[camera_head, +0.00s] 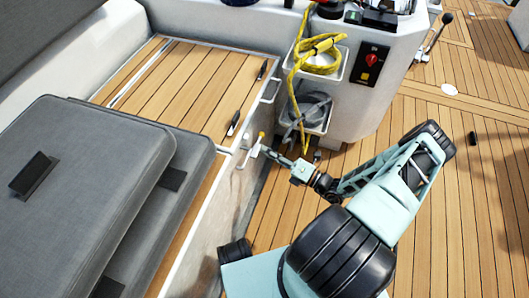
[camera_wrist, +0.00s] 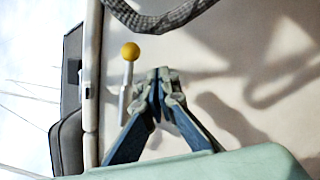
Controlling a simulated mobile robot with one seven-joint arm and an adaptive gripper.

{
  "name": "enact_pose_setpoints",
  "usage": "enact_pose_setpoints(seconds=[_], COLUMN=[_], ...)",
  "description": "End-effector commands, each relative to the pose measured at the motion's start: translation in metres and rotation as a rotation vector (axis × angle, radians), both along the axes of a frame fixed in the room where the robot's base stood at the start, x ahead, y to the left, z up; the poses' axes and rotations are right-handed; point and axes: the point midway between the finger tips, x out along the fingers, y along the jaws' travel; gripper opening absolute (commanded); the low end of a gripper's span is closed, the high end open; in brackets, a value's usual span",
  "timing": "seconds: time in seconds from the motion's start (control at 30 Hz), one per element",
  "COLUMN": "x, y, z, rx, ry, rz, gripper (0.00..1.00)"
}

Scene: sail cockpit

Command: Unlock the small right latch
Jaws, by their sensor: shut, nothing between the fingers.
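A small lever with a round yellow knob (camera_head: 261,135) stands at the side wall of the wooden bench. In the wrist view, the yellow knob (camera_wrist: 130,51) sits on a short pale stem, just left of my gripper's fingertips. I take it for the latch, but cannot tell whether it is locked. My gripper (camera_head: 264,149) is beside the lever in the head view. In the wrist view, my gripper (camera_wrist: 158,76) has its fingertips together with nothing between them. I cannot tell whether a fingertip touches the stem.
Grey cushions (camera_head: 85,180) lie on the bench at left. Two dark-handled items (camera_head: 234,123) (camera_head: 262,70) are along the bench edge. A console (camera_head: 345,105) with yellow rope (camera_head: 316,54) and a grey rope coil (camera_head: 308,112) stands behind. The wooden deck (camera_head: 460,190) at right is mostly clear.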

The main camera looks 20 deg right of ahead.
Motion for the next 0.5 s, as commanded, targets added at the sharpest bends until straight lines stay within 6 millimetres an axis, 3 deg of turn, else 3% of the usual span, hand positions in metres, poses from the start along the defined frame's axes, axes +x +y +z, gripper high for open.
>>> enact_pose_setpoints(seconds=[0.5], x=[0.002], y=[-0.001], z=[0.014], rx=[0.0], ry=[0.0], rz=[0.0], gripper=[0.0])
